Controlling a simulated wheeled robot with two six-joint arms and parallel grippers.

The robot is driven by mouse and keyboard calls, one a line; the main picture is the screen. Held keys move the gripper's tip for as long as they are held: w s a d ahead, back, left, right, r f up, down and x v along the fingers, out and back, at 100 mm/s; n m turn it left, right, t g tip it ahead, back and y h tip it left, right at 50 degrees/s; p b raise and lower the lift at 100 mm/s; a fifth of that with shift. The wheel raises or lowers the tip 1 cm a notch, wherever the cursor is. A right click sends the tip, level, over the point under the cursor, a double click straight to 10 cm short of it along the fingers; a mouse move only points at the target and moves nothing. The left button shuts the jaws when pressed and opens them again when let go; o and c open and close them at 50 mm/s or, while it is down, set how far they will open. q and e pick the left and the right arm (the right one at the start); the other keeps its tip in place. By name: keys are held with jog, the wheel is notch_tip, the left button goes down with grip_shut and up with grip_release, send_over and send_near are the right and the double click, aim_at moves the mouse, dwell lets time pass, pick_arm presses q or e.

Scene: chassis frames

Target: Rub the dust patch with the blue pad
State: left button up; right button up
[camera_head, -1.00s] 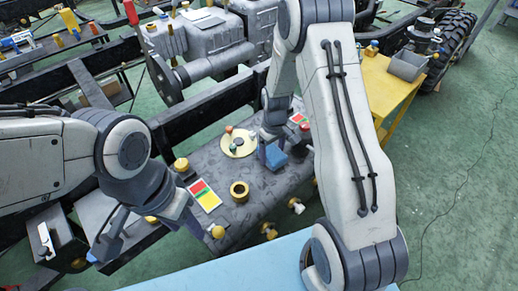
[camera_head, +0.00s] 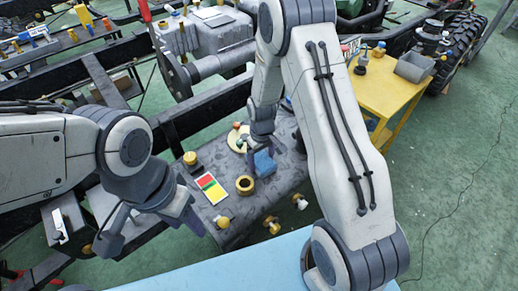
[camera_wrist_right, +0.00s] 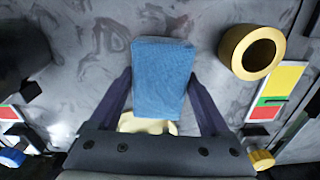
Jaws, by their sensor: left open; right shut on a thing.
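My right gripper (camera_head: 262,146) is shut on the blue pad (camera_head: 264,162), down over the grey, mottled bench top (camera_head: 222,165). In the right wrist view the blue pad (camera_wrist_right: 163,75) sits between both fingers, with the grey surface beneath it. I cannot tell whether it touches that surface. I cannot make out a distinct dust patch; the surface has swirly marks around the pad, and part of it is hidden by pad and arm. My left gripper (camera_head: 150,228) is open and empty, beyond the bench's left front edge.
A yellow ring (camera_head: 245,186) and a red, yellow and green card (camera_head: 211,188) lie left of the pad. A pale yellow disc (camera_head: 236,141) with small knobs is just behind it. Yellow knobs (camera_head: 272,224) stick out at the bench's front. A yellow table (camera_head: 385,92) stands at right.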

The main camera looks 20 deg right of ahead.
jog(key=shift+s+a, duration=0.2)
jog(key=shift+a, duration=0.2)
notch_tip(320, 180, up, 3)
jog(key=shift+f+p, duration=0.2)
jog(key=shift+p, duration=0.65)
jog(key=shift+a+r+p, duration=0.15)
jog(key=shift+r+p, duration=2.35)
jog(key=shift+r, duration=0.25)
